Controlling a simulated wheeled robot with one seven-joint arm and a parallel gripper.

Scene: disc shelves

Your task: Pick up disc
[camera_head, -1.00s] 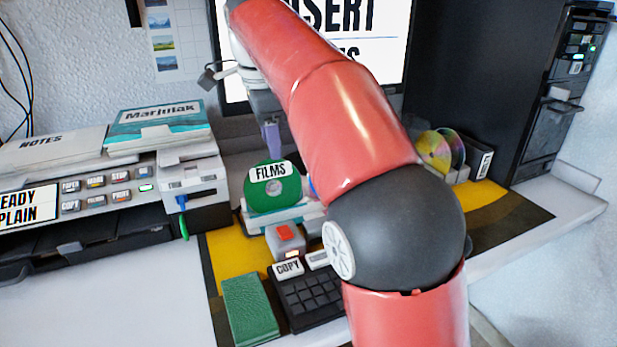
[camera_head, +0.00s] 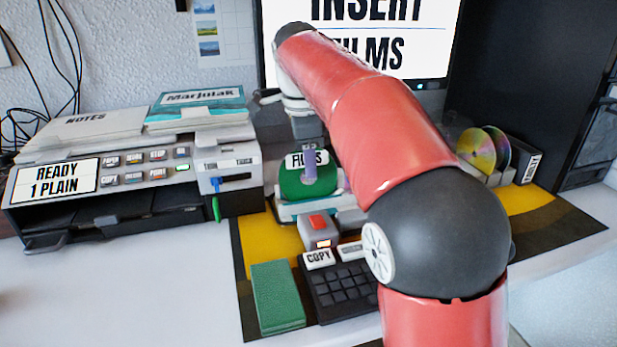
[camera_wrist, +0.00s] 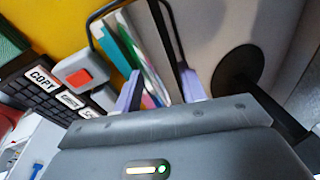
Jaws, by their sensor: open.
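The green disc (camera_head: 293,187) with a white FILMS label stands upright in a small white and teal holder (camera_head: 290,212) in the head view. My gripper (camera_head: 310,164) is at the disc's upper part, and one purple finger overlaps the disc and part of its label. In the wrist view, my gripper's two purple fingers (camera_wrist: 161,88) are apart. Several thin upright edges, green, white and pinkish, show between and beyond them. I cannot tell which of these edges is the disc, or whether a finger touches it.
A red-button box (camera_head: 318,232), a COPY keypad (camera_head: 340,290) and a green book (camera_head: 276,296) lie in front of the holder. A printer (camera_head: 120,190) stands left. Shiny discs (camera_head: 477,152) stand in a rack at right. A monitor (camera_head: 435,35) reads INSERT FILMS.

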